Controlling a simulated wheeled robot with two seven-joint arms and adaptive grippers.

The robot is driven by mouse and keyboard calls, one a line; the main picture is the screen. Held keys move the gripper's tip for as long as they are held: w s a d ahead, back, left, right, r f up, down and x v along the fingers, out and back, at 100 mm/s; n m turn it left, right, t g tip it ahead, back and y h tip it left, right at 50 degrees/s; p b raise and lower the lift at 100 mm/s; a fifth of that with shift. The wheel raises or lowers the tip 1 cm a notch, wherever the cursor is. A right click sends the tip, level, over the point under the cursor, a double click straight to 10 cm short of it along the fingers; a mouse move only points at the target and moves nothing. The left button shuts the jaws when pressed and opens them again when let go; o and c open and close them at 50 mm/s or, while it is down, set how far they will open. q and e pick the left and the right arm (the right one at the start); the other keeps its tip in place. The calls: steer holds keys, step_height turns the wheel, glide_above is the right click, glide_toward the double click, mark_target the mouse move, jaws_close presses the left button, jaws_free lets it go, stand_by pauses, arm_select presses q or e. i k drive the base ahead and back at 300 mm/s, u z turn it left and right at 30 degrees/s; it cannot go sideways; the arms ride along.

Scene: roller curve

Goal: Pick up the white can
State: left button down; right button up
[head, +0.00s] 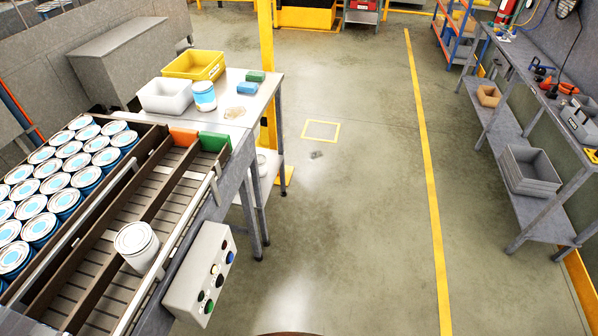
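The white can (137,245) stands upright and alone in the right lane of the roller conveyor (172,190), near its front right rail. It has a pale lid and plain white sides. Neither of my grippers shows in the head view. Only a small dark rounded edge shows at the bottom middle of the picture.
Many blue-and-white cans (66,201) fill the left side. Orange (184,137) and green (214,142) blocks sit at the lane ends. A button box (203,272) hangs off the conveyor's right side. A table (236,115) with bins stands behind.

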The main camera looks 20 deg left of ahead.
mark_target(262, 159)
steer(key=z, duration=0.1)
steer(key=i, duration=2.5)
steer(key=u, duration=1.75)
steer(key=i, duration=0.95)
steer(key=u, duration=0.9)
